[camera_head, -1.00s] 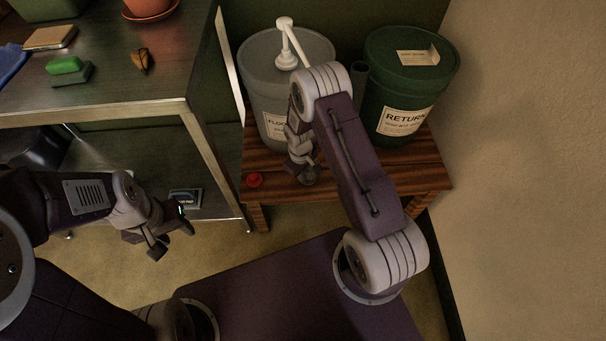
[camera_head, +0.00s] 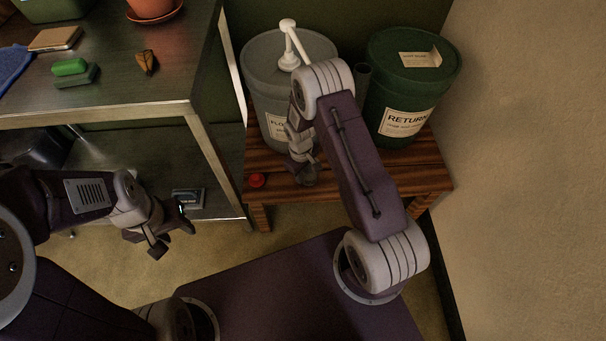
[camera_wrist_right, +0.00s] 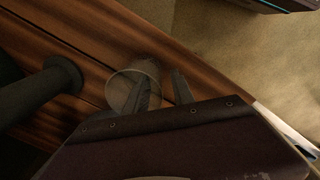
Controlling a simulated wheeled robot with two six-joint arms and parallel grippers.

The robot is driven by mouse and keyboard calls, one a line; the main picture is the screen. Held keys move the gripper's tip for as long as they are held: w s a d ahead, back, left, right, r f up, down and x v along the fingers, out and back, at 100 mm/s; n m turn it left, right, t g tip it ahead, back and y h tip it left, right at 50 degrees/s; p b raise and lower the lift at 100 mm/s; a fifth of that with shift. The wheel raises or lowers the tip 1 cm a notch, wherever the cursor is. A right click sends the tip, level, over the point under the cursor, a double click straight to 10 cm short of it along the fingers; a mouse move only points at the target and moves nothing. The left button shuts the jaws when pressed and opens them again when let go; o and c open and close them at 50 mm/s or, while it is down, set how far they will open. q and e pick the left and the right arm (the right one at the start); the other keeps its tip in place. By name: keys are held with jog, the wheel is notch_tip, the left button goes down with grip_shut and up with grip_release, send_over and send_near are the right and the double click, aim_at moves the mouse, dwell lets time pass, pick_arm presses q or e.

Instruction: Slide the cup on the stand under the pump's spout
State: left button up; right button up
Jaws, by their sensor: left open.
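A small clear cup (camera_wrist_right: 121,88) stands on the wooden stand (camera_head: 400,178), near its front edge; it shows as a greyish shape (camera_head: 307,178) in the head view. My right gripper (camera_wrist_right: 163,82) is down at the cup with its fingers apart. One finger overlaps the cup and the other is right of it; whether they touch it I cannot tell. The white pump (camera_head: 288,45) tops the grey bucket (camera_head: 262,85) behind. My right arm hides part of the bucket and the spout's relation to the cup. My left gripper (camera_head: 172,240) is open and empty, away to the left.
A green RETURN bucket (camera_head: 410,85) stands on the right of the stand, with a dark tube (camera_head: 361,78) beside it. A metal shelf (camera_head: 150,110) stands to the left, a wall to the right.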

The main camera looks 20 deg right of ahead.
notch_tip(320, 180, up, 7)
jog(key=p, duration=0.2)
jog(key=shift+a+r, duration=0.2)
jog(key=shift+s, duration=0.1)
jog(key=shift+t, duration=0.6)
jog(key=w+r, duration=0.1)
jog(key=r, duration=0.1)
jog(key=w+r, duration=0.1)
jog(key=r, duration=0.1)
jog(key=shift+w, duration=0.4)
jog(key=s+r+m+t, duration=0.15)
jog(key=s+r, duration=0.25)
jog(key=r, duration=0.7)
jog(key=s+a+m+g, duration=0.15)
jog(key=s+m, duration=0.25)
jog(key=s, duration=1.1)
notch_tip(320, 180, up, 22)
jog(key=p, duration=2.1)
jog(key=shift+w+d+y+p, duration=0.2)
jog(key=shift+w+y+p, duration=0.15)
jog(key=shift+w+y, duration=0.1)
